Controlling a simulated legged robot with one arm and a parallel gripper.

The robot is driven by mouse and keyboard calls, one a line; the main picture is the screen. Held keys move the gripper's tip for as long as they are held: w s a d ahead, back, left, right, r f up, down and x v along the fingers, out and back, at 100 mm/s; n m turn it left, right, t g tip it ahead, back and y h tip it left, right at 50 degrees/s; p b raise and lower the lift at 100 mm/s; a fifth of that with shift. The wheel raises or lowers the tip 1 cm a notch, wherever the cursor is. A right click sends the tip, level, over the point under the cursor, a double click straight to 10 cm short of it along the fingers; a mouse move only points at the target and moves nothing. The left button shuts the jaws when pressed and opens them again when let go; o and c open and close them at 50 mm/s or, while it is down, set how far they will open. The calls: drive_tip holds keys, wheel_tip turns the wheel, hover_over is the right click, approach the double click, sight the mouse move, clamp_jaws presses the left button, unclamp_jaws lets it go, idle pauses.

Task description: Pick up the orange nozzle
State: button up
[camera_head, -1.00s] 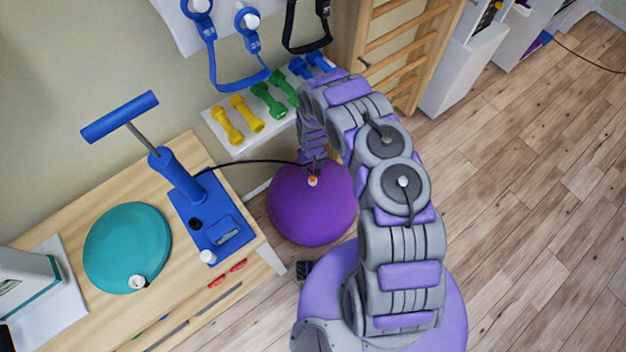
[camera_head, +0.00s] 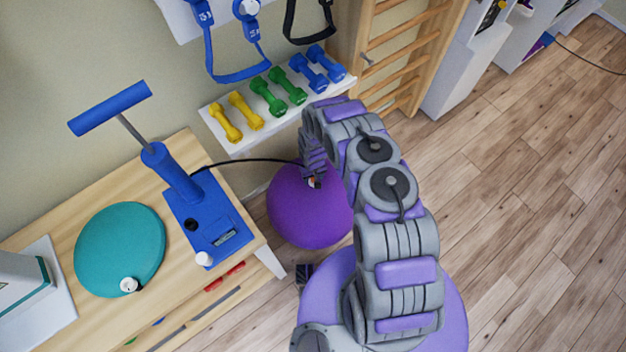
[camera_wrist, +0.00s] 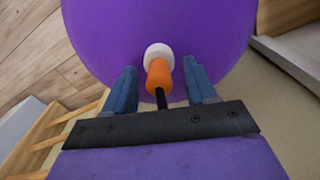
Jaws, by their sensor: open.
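The orange nozzle (camera_wrist: 158,76) shows in the wrist view with a white collar at its far end, against the purple ball (camera_wrist: 160,22). A black hose runs from its near end toward my gripper. My gripper (camera_wrist: 158,78) is open, with one blue-grey finger on each side of the nozzle and a gap on both sides. In the head view the nozzle (camera_head: 317,183) is a small orange spot at the top of the purple ball (camera_head: 305,215), mostly hidden by my gripper (camera_head: 314,172).
A blue hand pump (camera_head: 180,180) stands on the wooden table (camera_head: 120,190), its black hose reaching to the ball. A teal disc (camera_head: 120,245) lies beside it. A white shelf with dumbbells (camera_head: 268,97) is behind the ball. The floor (camera_head: 530,220) at right is clear.

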drive_tip(key=shift+c, duration=0.3)
clamp_jaws()
drive_tip(key=shift+r, duration=0.15)
